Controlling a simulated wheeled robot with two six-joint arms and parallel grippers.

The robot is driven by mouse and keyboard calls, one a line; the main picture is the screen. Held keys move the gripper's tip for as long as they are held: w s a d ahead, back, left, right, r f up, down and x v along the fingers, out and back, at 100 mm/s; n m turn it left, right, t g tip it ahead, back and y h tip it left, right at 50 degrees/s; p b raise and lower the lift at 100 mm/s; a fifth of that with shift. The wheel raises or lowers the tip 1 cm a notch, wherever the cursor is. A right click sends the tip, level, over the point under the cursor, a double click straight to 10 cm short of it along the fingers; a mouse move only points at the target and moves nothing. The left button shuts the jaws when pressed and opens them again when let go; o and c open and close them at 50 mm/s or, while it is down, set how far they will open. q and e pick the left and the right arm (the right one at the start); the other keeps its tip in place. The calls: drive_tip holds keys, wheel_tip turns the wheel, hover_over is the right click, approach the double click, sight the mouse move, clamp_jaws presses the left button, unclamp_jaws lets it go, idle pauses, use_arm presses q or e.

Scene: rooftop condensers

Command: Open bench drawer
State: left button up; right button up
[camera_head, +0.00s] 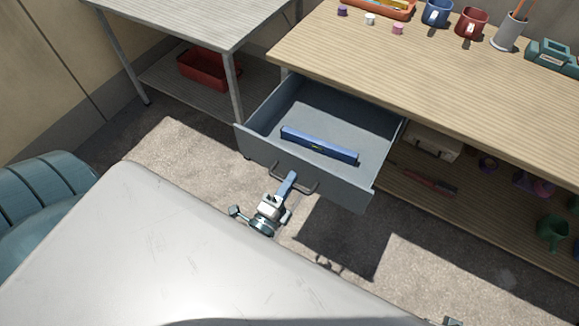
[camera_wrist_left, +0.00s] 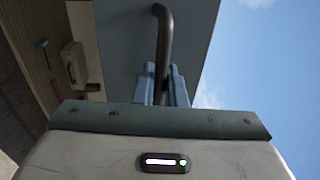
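The bench drawer (camera_head: 363,186) is grey and stands pulled well out from under the wooden bench top (camera_head: 430,60). A blue bar-shaped object (camera_head: 318,145) lies inside it. The dark bow handle (camera_head: 308,189) is on its front; it also shows in the left wrist view (camera_wrist_left: 165,30). My left gripper (camera_head: 289,183) is at the handle. In the left wrist view its blue fingers (camera_wrist_left: 163,85) lie on both sides of the handle bar, closed on it. My right gripper's fingers are not in view.
A grey metal table (camera_head: 185,18) with a red bin (camera_head: 200,68) on its lower shelf stands left of the drawer. Mugs (camera_head: 436,12) and a pencil cup (camera_head: 508,33) stand on the bench. The floor before the drawer is clear.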

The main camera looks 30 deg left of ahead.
use_arm(q)
drive_tip(key=shift+o, duration=1.3)
